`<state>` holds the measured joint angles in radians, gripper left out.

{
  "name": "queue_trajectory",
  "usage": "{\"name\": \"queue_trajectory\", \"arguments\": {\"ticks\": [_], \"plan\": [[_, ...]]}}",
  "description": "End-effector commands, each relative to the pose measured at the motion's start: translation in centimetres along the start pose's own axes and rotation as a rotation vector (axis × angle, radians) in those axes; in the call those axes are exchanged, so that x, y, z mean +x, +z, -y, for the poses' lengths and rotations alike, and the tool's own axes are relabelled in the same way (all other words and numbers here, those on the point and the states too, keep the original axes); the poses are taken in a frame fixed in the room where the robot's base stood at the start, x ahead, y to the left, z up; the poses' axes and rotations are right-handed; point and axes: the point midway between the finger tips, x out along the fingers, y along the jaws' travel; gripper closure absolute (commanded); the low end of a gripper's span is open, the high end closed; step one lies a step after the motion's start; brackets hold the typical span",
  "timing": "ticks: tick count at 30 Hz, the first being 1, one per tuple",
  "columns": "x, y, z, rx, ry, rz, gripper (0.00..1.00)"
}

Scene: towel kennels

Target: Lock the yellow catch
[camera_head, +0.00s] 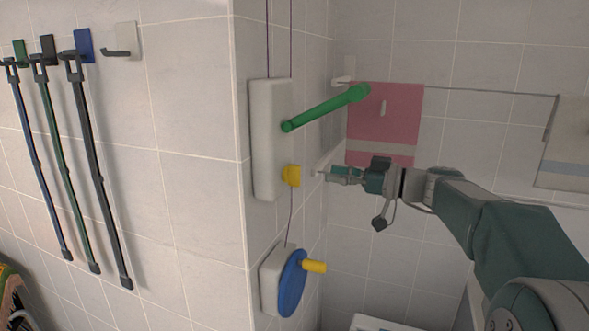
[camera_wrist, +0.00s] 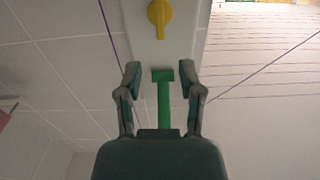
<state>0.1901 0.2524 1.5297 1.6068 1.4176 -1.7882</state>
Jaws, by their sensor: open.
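The yellow catch (camera_head: 291,176) is a small knob on the lower part of a white wall box (camera_head: 265,140). In the wrist view the yellow catch (camera_wrist: 159,15) is round with a narrow tab pointing down in the picture, at the top edge. A green lever (camera_head: 325,108) sticks out from the box above the catch. In the wrist view the green lever (camera_wrist: 164,103) shows between my fingers. My gripper (camera_head: 324,174) is open and empty, just right of the catch, apparently apart from it. Both fingers of my gripper (camera_wrist: 161,78) show spread.
A blue disc (camera_head: 291,284) with a yellow handle (camera_head: 314,267) is below the box. A pink towel (camera_head: 385,120) hangs on a rail behind my gripper, and a pale towel (camera_head: 567,145) at right. Several leads (camera_head: 95,170) hang from hooks on the left wall.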

Motion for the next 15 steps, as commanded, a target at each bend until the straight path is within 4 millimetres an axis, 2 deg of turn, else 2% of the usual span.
{"name": "queue_trajectory", "arguments": {"ticks": [9,15], "plan": [[6.1,0.1,0.1,0.002,-0.003,0.002,0.51],[8.5,0.1,0.1,0.002,-0.001,0.003,0.51]]}}
